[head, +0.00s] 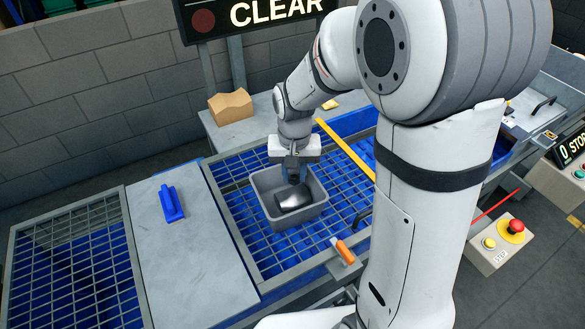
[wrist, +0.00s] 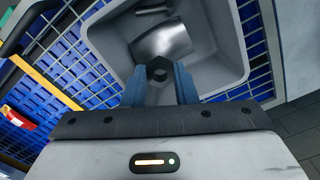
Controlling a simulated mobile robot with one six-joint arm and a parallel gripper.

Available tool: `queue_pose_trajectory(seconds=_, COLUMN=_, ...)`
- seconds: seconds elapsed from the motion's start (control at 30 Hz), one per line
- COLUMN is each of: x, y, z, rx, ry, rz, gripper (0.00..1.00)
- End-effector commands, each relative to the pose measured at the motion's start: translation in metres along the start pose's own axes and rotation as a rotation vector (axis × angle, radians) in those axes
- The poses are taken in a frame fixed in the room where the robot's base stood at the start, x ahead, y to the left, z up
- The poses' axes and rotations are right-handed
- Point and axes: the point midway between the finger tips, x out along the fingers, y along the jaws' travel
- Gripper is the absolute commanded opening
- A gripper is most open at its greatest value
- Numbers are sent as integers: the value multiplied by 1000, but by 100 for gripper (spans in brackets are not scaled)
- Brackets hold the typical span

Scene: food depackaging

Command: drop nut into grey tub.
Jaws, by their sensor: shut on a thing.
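The grey tub (head: 267,184) stands on the blue grid table in the middle of the head view. It also fills the upper middle of the wrist view (wrist: 233,62). A dark, shiny metal piece (head: 295,198) lies inside it, and it shows in the wrist view (wrist: 163,39) too. My gripper (head: 293,178) points down over the tub. In the wrist view its blue fingers (wrist: 159,78) are shut on a small dark hex nut (wrist: 158,70). The nut appears over the tub's opening; its exact height is hard to tell.
A blue tool (head: 171,204) lies on the grey plate to the left. An orange-handled tool (head: 343,250) lies at the table's front edge. A box with a red stop button (head: 514,228) is at the right.

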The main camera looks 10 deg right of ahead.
Motion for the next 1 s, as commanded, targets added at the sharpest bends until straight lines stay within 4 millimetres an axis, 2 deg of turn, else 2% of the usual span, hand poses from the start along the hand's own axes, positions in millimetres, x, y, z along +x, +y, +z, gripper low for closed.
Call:
queue_pose_trajectory(seconds=0.07, x=6, y=0, z=0, rx=-1, ry=0, rz=0, gripper=3)
queue_pose_trajectory(seconds=0.33, x=6, y=-1, z=0, rx=-1, ry=0, rz=0, gripper=3)
queue_pose_trajectory(seconds=0.37, x=6, y=-1, z=0, rx=-1, ry=0, rz=0, gripper=28)
queue_pose_trajectory(seconds=0.63, x=6, y=-1, z=0, rx=-2, ry=0, rz=0, gripper=50)
queue_pose_trajectory(seconds=0.87, x=6, y=-1, z=0, rx=-2, ry=0, rz=0, gripper=51)
queue_pose_trajectory(seconds=1.0, x=-4, y=-1, z=0, rx=-2, ry=3, rz=-1, gripper=51)
